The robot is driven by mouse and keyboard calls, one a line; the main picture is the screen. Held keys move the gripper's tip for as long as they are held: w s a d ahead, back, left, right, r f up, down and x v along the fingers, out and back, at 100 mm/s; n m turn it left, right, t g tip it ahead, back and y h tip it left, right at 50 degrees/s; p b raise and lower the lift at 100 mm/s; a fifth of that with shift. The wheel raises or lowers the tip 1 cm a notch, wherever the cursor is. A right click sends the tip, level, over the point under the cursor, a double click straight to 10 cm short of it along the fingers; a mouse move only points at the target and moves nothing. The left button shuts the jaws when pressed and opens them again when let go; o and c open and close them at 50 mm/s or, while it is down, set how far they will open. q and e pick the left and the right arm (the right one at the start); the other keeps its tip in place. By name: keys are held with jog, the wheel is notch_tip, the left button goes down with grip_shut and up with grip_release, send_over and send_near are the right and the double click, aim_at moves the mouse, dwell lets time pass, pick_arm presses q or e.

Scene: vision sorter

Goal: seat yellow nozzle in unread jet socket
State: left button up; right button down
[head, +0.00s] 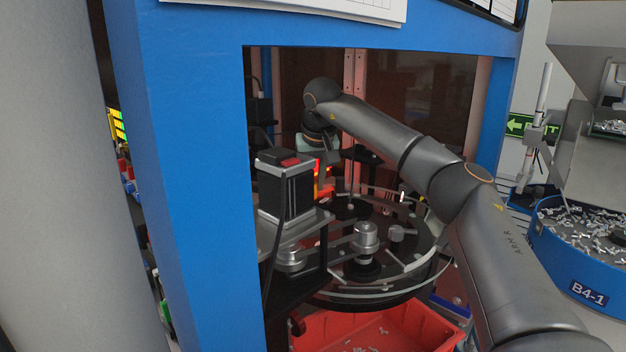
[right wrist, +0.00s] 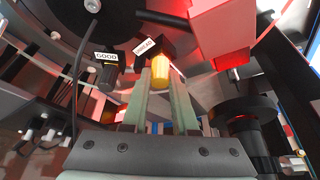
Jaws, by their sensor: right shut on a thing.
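In the right wrist view my right gripper (right wrist: 160,78) is shut on the yellow nozzle (right wrist: 159,68), which sits between its two pale green fingers. The nozzle's far end meets or nearly meets the dark block beside the label reading UNREAD (right wrist: 148,46); I cannot tell whether it is inside the socket or only in front of it. The neighbouring jet with the GOOD label (right wrist: 105,57) is to the left. In the head view my right arm reaches into the blue-framed machine, and the nozzle and fingertips are hidden. My left gripper is not in view.
The round dial (head: 400,280) lies below, over a red bin (head: 320,330). A red-lit block (right wrist: 222,30) is close right of the nozzle.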

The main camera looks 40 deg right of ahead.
jog(key=shift+f, duration=0.4)
jog(key=shift+c, duration=1)
grip_release()
jog(key=shift+r, duration=0.1)
jog(key=shift+r+p, duration=0.4)
jog(key=shift+r, duration=3.55)
